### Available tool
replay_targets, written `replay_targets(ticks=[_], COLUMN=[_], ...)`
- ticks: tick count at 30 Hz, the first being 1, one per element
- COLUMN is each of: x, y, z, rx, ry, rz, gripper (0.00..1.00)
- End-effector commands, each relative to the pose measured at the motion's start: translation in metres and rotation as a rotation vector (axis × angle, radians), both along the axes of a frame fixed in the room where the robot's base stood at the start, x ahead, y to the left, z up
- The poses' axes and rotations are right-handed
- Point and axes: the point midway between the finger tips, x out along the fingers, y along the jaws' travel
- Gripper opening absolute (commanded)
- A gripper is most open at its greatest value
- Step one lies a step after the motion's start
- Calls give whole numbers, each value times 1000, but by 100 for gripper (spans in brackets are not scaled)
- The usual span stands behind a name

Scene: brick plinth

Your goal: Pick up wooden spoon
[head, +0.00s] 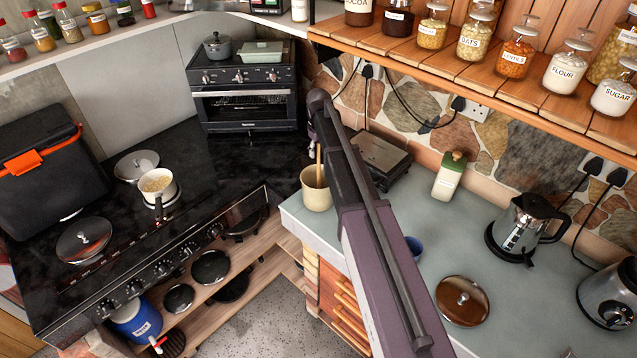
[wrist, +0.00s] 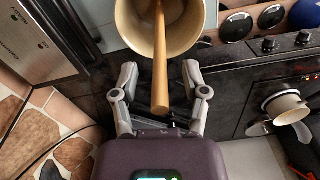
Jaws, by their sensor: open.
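The wooden spoon (head: 318,165) stands in a cream crock (head: 317,198) at the left end of the grey-green counter, its handle sticking up. In the wrist view the spoon's handle (wrist: 160,70) runs from the crock (wrist: 136,32) down between the fingers of my gripper (wrist: 159,74). My gripper is open, with a visible gap on each side of the handle. In the head view my arm hides most of the gripper. The spoon's lower end is inside the crock.
A scale-like appliance (head: 380,158) stands behind the crock, with a white bottle (head: 449,176) and a kettle (head: 524,228) farther right. A blue cup (head: 414,247) is partly hidden by my arm. A stove with a saucepan (head: 158,187) lies to the left.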

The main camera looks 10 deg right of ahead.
Motion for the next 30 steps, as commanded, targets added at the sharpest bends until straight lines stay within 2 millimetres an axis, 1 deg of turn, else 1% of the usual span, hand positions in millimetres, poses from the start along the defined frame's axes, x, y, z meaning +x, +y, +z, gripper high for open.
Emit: replay_targets(ticks=[1, 6, 25, 26, 27, 29, 30], x=[0, 0, 0, 0, 0, 0, 0], y=[0, 0, 1, 1, 1, 1, 1], z=[-7, -12, -12, -12, -12, -12, -12], rx=[0, 0, 0, 0, 0, 0, 0], ry=[0, 0, 0, 0, 0, 0, 0], rz=[0, 0, 1, 1, 1, 1, 1], gripper=[58, 58, 58, 49, 38, 20, 8])
